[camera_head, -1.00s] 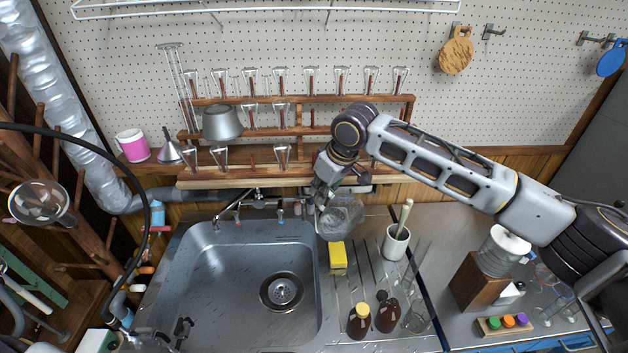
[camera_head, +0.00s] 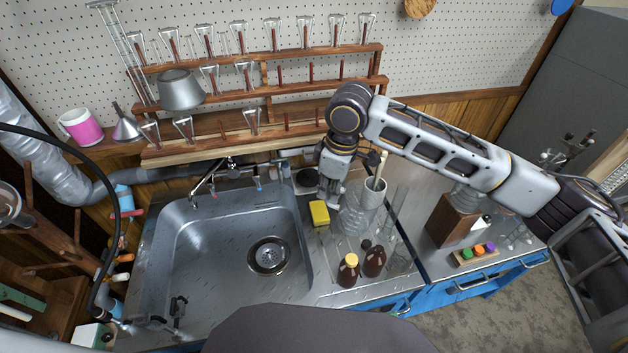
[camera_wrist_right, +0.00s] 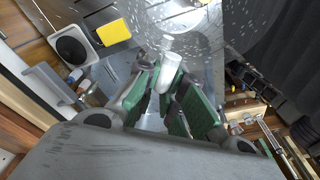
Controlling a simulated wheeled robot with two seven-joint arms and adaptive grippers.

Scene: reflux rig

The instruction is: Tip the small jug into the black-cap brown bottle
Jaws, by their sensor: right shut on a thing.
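My right gripper (camera_head: 333,198) is shut on the small clear glass jug (camera_head: 355,218) and holds it above the counter, right of the sink. In the right wrist view the green-padded fingers (camera_wrist_right: 172,88) close around a pale handle, with the jug's clear glass (camera_wrist_right: 205,28) beyond. The dark-topped brown bottle (camera_head: 374,263) stands just below the jug in the head view. A small black cap (camera_head: 366,244) shows close by its top; I cannot tell whether it is on the bottle. The jug's contents are not clear.
A yellow-capped brown bottle (camera_head: 348,271) stands left of the dark-topped one. Clear glassware (camera_head: 399,262) stands to its right. A yellow sponge (camera_head: 319,213), a white cup with a pestle (camera_head: 374,190) and the sink (camera_head: 190,285) are near.

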